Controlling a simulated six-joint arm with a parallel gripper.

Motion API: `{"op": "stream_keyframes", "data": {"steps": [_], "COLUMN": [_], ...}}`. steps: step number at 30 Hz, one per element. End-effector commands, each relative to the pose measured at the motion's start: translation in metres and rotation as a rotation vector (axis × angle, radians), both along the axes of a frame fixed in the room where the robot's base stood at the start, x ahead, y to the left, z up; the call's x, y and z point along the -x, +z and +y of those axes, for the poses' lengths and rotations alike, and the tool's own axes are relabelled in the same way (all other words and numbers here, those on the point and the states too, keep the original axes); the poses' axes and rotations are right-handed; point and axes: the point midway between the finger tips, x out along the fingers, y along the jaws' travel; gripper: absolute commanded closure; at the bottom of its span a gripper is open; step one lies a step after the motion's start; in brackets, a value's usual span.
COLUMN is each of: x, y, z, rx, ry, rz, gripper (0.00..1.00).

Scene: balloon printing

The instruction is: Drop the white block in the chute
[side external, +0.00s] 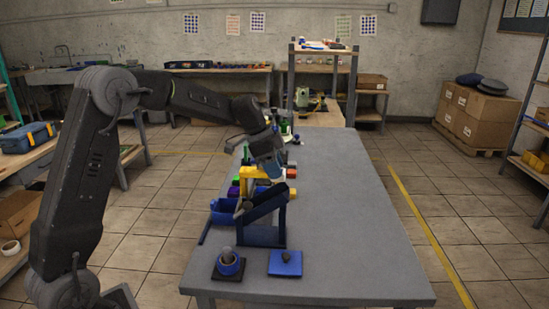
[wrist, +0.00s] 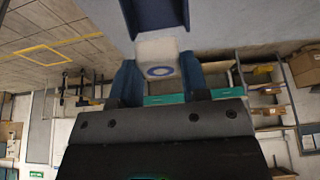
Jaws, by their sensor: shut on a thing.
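The white block (wrist: 158,58), with a blue ring on its face, is held between the blue fingers of my gripper (wrist: 157,78). In the side external view my gripper (side external: 268,167) points down over the table, just above the upper part of the blue chute (side external: 265,204). The block is too small or hidden to make out there. In the wrist view a dark blue channel, which looks like the chute (wrist: 155,14), lies just beyond the block. I cannot tell whether the block touches it.
A yellow part (side external: 252,173) and several coloured blocks stand behind the chute on the grey table (side external: 345,220). A blue bin (side external: 222,211) is at its left. A blue cup on a dark base (side external: 229,264) and a blue plate (side external: 285,263) lie in front. The table's right side is clear.

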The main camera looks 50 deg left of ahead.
Motion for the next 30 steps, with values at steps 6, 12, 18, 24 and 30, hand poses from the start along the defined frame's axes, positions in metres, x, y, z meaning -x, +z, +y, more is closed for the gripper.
{"op": "stream_keyframes", "data": {"steps": [6, 12, 18, 24, 30], "x": [0.0, 0.0, 0.0, 0.0, 0.0], "y": [-0.022, -0.037, -0.046, -0.047, -0.047], "z": [0.0, 0.0, 0.0, 0.0, 0.0], "rx": [0.0, 0.001, 0.0, -0.001, -0.001], "ry": [-0.001, 0.0, -0.001, -0.001, -0.001], "rz": [0.003, 0.001, 0.0, -0.001, -0.001], "gripper": [0.76, 0.76, 0.76, 0.76, 0.54]}}
